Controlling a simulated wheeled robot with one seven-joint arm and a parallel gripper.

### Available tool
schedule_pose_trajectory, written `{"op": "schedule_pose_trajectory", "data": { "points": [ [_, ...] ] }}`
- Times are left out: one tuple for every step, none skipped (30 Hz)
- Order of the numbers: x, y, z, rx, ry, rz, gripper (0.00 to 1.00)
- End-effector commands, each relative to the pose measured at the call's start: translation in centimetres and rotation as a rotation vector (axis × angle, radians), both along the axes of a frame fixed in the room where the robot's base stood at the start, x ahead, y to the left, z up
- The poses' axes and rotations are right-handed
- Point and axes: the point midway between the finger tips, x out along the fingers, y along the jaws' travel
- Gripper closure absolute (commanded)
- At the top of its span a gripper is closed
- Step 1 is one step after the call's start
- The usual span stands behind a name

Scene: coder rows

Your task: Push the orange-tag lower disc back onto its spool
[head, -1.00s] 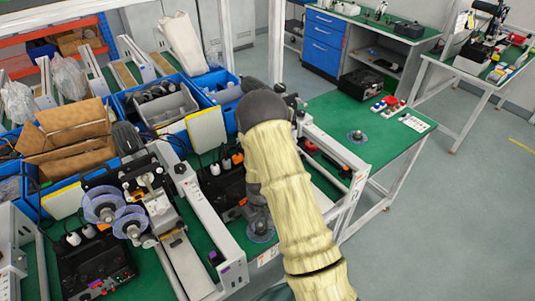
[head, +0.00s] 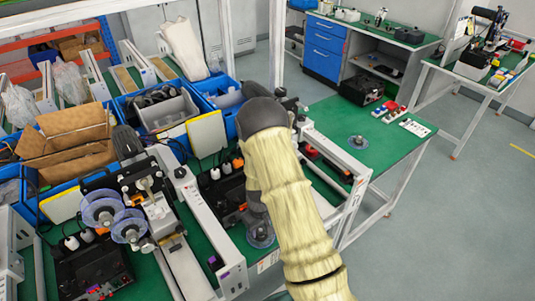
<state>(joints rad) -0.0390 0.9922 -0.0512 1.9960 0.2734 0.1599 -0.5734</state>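My arm, in a cream sleeve with a dark grey elbow, reaches over the green table in the head view. Its dark lower part comes down beside the sleeve, and my gripper's fingers are hidden. A clear disc (head: 260,236) shows just below that dark part, near the table's front edge; I cannot tell whether it is seated or touched. At the left machine, an upper clear disc (head: 102,210) and a lower clear disc (head: 130,226) stand upright on their hubs. Small orange marks show near the machines, but I cannot tell which one is the orange tag.
White rails (head: 212,225) run between the machines. Blue bins (head: 215,88) and an open cardboard box (head: 68,140) stand behind. Grey floor is free at the right.

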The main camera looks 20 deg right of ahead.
Motion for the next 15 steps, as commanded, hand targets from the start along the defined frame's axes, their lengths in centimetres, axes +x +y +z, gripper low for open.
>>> {"op": "schedule_pose_trajectory", "data": {
  "points": [
    [0.0, -0.1, 0.0, 0.000, 0.000, -0.002, 0.69],
    [0.0, -0.1, 0.0, 0.000, 0.000, -0.002, 0.74],
    [0.0, -0.1, 0.0, 0.000, 0.000, -0.003, 0.82],
    [0.0, -0.1, 0.0, 0.000, 0.000, -0.003, 0.88],
    [0.0, -0.2, 0.0, 0.000, 0.000, -0.003, 0.94],
    [0.0, -0.2, 0.0, 0.000, 0.000, -0.004, 0.97],
    [0.0, -0.2, 0.0, 0.000, 0.000, -0.004, 0.98],
    [0.0, -0.2, 0.0, 0.000, 0.000, -0.003, 0.98],
    [0.0, -0.1, 0.0, 0.000, 0.000, -0.003, 0.98],
    [0.0, -0.1, 0.0, 0.000, 0.000, -0.002, 0.98],
    [0.0, -0.1, 0.1, 0.000, 0.000, -0.002, 0.98],
    [0.0, 0.0, 0.3, 0.000, 0.000, -0.001, 0.98],
    [0.0, 0.0, 0.4, 0.000, 0.000, 0.000, 0.98],
    [0.0, 0.0, 0.7, 0.000, 0.000, 0.000, 0.98],
    [0.0, 0.1, 1.0, 0.000, 0.000, 0.001, 0.98]
  ]
}}
